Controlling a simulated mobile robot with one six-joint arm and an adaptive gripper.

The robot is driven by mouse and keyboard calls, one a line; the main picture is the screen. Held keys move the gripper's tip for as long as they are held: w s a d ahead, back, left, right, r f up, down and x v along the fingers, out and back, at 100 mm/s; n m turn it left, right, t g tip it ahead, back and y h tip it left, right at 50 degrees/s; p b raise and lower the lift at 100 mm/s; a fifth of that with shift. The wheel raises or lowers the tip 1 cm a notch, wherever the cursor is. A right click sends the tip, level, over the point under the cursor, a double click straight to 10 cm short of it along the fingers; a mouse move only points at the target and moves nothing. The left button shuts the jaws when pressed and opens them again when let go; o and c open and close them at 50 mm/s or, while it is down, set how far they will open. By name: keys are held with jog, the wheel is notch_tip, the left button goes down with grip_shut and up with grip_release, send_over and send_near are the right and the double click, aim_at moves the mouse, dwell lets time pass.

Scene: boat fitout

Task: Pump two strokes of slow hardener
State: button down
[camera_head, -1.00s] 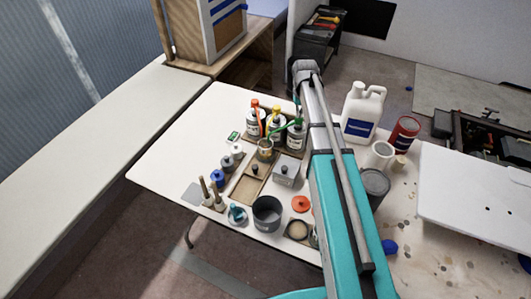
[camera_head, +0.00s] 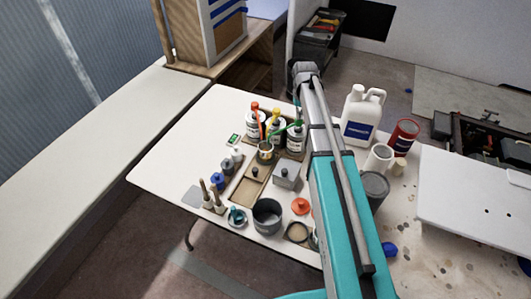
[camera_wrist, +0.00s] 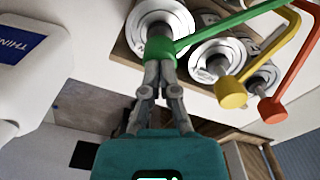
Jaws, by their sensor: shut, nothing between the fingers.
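Three pump bottles stand in a row at the back of the white table, with a red-orange pump (camera_head: 255,107), a yellow pump (camera_head: 276,112) and a green pump (camera_head: 294,124). Their labels are too small to read, so I cannot tell which is slow hardener. In the wrist view the closed fingertips of my gripper (camera_wrist: 160,66) are at the green pump head (camera_wrist: 159,48), seemingly touching it, with nothing between them. The yellow pump head (camera_wrist: 231,92) and red-orange one (camera_wrist: 272,110) are beside it. A small cup (camera_head: 265,157) stands in front of the bottles.
A white jug (camera_head: 360,113), a red can (camera_head: 404,136) and a white cup (camera_head: 379,159) stand right of my arm. A grey pot (camera_head: 267,216), brushes (camera_head: 211,196) and a grey box (camera_head: 286,175) crowd the front. The table's left end is clear.

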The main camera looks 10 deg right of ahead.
jog(key=shift+r+p, duration=1.75)
jog(key=shift+r, duration=0.1)
jog(key=shift+f+b, duration=2.6)
jog(key=shift+b, duration=0.05)
jog(key=shift+r, duration=0.2)
jog(key=shift+r+p, duration=2.4)
jog(key=shift+p, duration=0.25)
jog(key=shift+r, duration=0.1)
jog(key=shift+r+p, duration=1.45)
jog(key=shift+p, duration=0.05)
jog(key=s+a, duration=0.2)
jog(key=s, duration=0.9)
jog(key=s+a, duration=0.2)
jog(key=s, duration=1)
jog(key=shift+s+a, duration=0.15)
